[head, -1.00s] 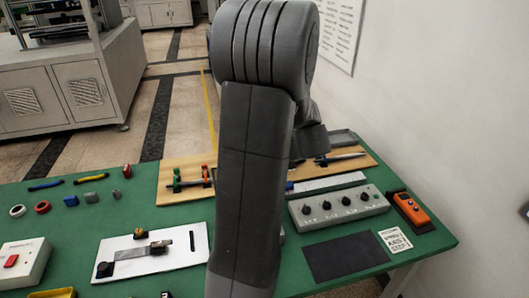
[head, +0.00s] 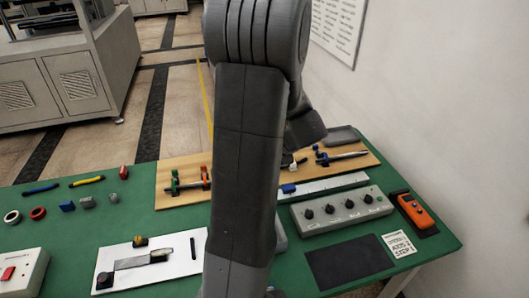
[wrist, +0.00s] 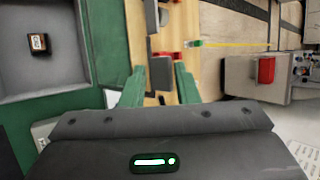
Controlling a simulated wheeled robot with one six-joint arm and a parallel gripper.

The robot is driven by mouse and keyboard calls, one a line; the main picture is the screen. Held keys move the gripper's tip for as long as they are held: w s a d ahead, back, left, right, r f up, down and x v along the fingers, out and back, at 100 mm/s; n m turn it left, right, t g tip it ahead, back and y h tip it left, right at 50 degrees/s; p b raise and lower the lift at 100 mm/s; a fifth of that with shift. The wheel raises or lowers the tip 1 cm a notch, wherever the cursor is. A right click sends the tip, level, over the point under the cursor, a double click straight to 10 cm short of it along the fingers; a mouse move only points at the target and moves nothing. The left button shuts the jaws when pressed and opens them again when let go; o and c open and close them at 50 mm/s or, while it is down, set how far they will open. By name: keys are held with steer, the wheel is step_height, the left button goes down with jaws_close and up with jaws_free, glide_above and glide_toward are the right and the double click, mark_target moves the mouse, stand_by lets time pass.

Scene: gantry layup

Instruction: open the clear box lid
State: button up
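I cannot make out a clear lid for certain in either view.
The green table (head: 70,235) carries a wooden board (head: 184,163) with clamps, a grey knob panel (head: 341,208), an orange handheld device (head: 416,211), a black mat (head: 350,262) and a white plate (head: 150,268). A wall stands close on the right.

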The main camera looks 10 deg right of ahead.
steer(key=shift+d+r, duration=0.1)
steer(key=shift+r, duration=0.05)
steer(key=b+v, duration=0.2)
steer(key=v, duration=1.1)
steer(key=shift+s, duration=0.2)
steer(key=shift+d+r, duration=0.1)
steer(key=shift+r, duration=0.05)
